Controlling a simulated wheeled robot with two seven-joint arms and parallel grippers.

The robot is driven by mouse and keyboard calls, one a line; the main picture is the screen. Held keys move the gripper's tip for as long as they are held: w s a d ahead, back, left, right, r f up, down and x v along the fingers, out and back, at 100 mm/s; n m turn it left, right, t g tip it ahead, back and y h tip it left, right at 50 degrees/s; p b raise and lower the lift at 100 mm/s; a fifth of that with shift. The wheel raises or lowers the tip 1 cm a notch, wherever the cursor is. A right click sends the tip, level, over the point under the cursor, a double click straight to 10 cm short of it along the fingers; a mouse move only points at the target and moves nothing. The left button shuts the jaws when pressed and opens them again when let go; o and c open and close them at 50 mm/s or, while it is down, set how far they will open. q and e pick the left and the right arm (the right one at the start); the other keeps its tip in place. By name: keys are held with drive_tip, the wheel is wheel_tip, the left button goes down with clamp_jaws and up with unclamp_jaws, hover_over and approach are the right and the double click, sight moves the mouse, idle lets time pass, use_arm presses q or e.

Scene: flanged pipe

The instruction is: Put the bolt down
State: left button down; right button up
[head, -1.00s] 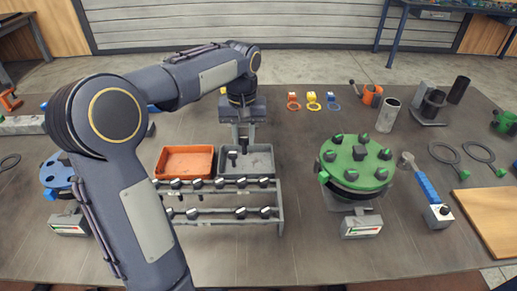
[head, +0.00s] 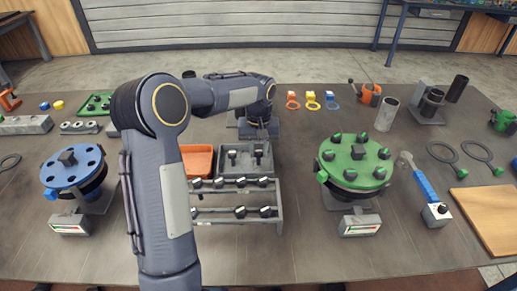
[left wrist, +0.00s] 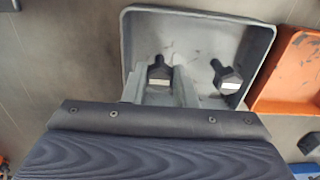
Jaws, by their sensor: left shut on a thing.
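My left gripper (head: 258,147) is down at the grey tray (head: 244,162), over its right half. It is shut on a dark bolt (head: 258,158), which hangs head-up inside the tray's walls. In the left wrist view the bolt (left wrist: 160,70) shows between the two fingers of the gripper (left wrist: 161,88). I cannot tell whether its lower end touches the tray floor. A second dark bolt (head: 232,156) stands in the tray to the left, apart from the held one; it also shows in the left wrist view (left wrist: 228,76). My right gripper is not in view.
An orange tray (head: 197,162) adjoins the grey tray's left side, partly hidden by my arm. A rack of several bolts (head: 240,198) stands in front. A green flange with bolts (head: 354,163) is to the right, a blue flange (head: 72,170) to the left.

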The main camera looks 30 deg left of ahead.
sight(259, 152)
use_arm(q)
drive_tip(key=shift+f, duration=0.15)
drive_tip(key=c, duration=1.2)
unclamp_jaws()
drive_tip(key=shift+o, duration=0.2)
wheel_tip(259, 152, up, 12)
drive_tip(key=s+d+r+m+t, duration=0.1)
drive_tip(key=s+r, duration=0.2)
drive_tip(key=s, duration=0.4)
drive_tip(key=s+d+f+m+t+h, duration=0.1)
drive_tip(key=s+d+f, duration=0.1)
drive_tip(key=s, duration=0.5)
drive_tip(key=s+d+f+m+t+h, duration=0.1)
drive_tip(key=s+d+f+t, duration=0.1)
drive_tip(key=s, duration=0.5)
drive_tip(key=s+d+f+m+t+h, duration=0.1)
drive_tip(key=s+d+f, duration=0.2)
drive_tip(key=s+d, duration=0.3)
drive_tip(key=shift+s+f+m+t+h+p, duration=0.35)
drive_tip(key=shift+s+m+h+p, duration=0.1)
drive_tip(key=shift+s, duration=0.55)
